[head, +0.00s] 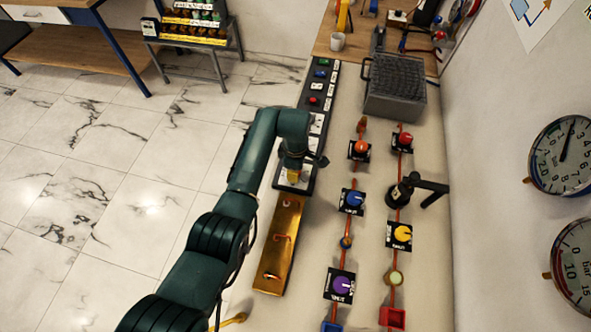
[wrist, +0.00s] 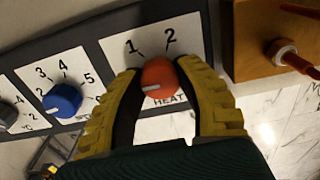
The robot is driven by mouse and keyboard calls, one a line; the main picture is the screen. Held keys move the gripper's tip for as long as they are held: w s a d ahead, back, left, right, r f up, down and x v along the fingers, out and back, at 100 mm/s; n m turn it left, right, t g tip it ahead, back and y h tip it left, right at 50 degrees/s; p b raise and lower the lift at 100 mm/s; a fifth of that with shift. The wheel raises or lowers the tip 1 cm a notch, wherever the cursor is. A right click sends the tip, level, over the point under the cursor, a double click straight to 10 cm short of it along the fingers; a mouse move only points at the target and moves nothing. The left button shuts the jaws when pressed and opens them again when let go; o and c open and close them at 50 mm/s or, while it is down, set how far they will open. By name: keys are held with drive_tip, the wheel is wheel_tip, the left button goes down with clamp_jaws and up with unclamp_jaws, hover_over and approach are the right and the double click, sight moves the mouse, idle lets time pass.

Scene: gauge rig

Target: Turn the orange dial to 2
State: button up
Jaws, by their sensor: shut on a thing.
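The orange dial (wrist: 160,78) sits on a white plate (wrist: 118,52) marked 1, 2 and HEAT in the wrist view. Its white pointer mark faces left, below the 1 and away from the 2. My gripper (wrist: 161,69) has its yellow fingers on both sides of the dial and is shut on it. In the head view my gripper (head: 292,174) is down at the near end of the dark control strip (head: 318,103), and it hides the dial there.
A blue dial (wrist: 62,99) with its own numbers is left of the plate. A brass-coloured panel (head: 277,250) with a handle lies close by. Several knobs on pipes, including another orange knob (head: 361,147), stand to the right. A grey box (head: 395,88) is farther back.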

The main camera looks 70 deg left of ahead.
drive_tip(key=shift+m, duration=0.4)
clamp_jaws()
drive_tip(key=m+p, duration=0.2)
drive_tip(key=m, duration=0.2)
drive_tip(key=shift+r+m, duration=0.1)
drive_tip(key=shift+m, duration=0.3)
drive_tip(key=m+p, duration=0.1)
drive_tip(key=m, duration=1.1)
drive_tip(key=shift+m+p, duration=0.3)
drive_tip(key=shift+p, duration=0.05)
drive_tip(key=m, duration=0.5)
drive_tip(key=shift+m, duration=0.3)
drive_tip(key=o, duration=1.1)
unclamp_jaws()
drive_tip(key=shift+o, duration=0.2)
